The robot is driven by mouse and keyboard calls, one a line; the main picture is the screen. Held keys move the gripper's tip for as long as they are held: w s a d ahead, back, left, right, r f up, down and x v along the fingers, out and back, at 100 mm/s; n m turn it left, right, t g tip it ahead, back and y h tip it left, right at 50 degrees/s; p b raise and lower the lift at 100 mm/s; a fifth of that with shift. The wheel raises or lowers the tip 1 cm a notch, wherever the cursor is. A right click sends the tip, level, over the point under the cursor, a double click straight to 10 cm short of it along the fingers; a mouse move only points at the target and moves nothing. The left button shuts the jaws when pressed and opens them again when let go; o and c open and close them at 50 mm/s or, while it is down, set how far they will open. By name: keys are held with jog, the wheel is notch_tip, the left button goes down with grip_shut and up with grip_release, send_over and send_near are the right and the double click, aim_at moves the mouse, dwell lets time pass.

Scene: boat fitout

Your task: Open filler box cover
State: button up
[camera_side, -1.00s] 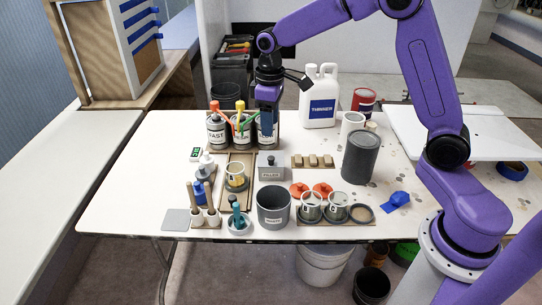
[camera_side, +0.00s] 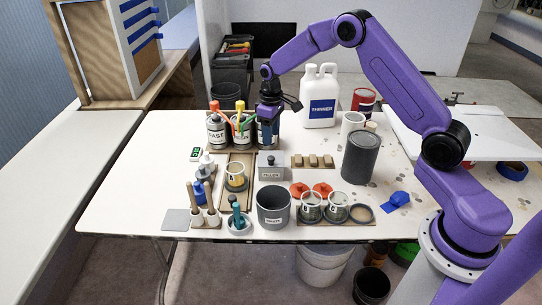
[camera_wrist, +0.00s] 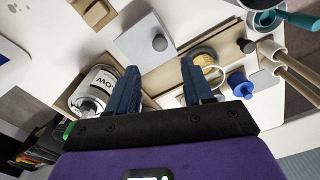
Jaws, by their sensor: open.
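The filler box (camera_side: 271,173) is a small box labelled FILLER in the middle of the table, with its flat grey cover (camera_side: 265,160) on it. A dark round knob (camera_side: 271,160) stands on the cover. In the wrist view, the cover (camera_wrist: 137,38) and its knob (camera_wrist: 160,43) show beyond the fingertips.
Labelled cans (camera_side: 216,130) with coloured spouts stand behind the box, and a white thinner jug (camera_side: 320,100) is to their right. A waste bin (camera_side: 273,208) stands in front. Wooden blocks (camera_side: 313,161) lie right of the box, and a cup (camera_side: 235,180) is left.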

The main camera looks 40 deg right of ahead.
aim_at(271, 157)
notch_tip(271, 157, down, 10)
jog(key=shift+r, duration=0.2)
